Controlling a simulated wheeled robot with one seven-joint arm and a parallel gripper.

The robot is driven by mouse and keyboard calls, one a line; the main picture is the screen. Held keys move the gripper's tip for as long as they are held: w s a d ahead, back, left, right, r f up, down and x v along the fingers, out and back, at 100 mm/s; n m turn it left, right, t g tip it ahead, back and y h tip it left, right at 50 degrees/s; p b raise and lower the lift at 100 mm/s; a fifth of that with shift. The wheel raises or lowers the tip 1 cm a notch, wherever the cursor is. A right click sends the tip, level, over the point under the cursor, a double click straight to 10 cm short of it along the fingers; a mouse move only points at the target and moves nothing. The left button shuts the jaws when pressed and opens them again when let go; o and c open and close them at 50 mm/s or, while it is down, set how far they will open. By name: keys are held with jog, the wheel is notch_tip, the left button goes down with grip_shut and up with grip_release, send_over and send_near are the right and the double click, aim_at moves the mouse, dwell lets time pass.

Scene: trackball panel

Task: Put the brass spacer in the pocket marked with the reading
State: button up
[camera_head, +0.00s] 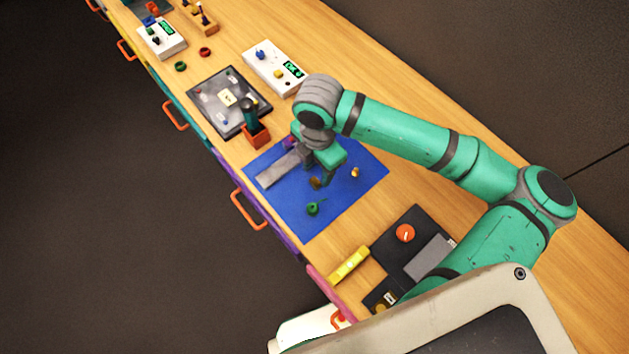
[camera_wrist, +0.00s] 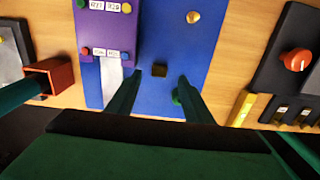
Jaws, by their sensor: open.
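A small dark brass-coloured block (camera_wrist: 159,70) lies on the blue mat (camera_wrist: 150,38), between and beyond my fingertips in the wrist view. It also shows in the head view (camera_head: 315,183), beside my gripper (camera_head: 325,178). My gripper (camera_wrist: 158,77) is open around the line to the block, with no contact visible. A brighter gold piece (camera_wrist: 193,17) lies farther up the mat and also shows in the head view (camera_head: 355,172). I cannot tell for certain which is the brass spacer. A dark tray (camera_wrist: 290,119) with small white labels is at right; its label text is unreadable.
A purple panel (camera_wrist: 121,30) with labels and coloured buttons is left of the block, with a pale grey slab (camera_head: 279,169) below it. A green piece (camera_head: 313,208), yellow bar (camera_head: 350,263), orange knob (camera_head: 405,233) and red box (camera_head: 257,137) are nearby.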

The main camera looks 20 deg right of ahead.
aim_at(317, 180)
jog(key=shift+f, duration=3.1)
grip_shut()
jog(key=shift+r, duration=0.15)
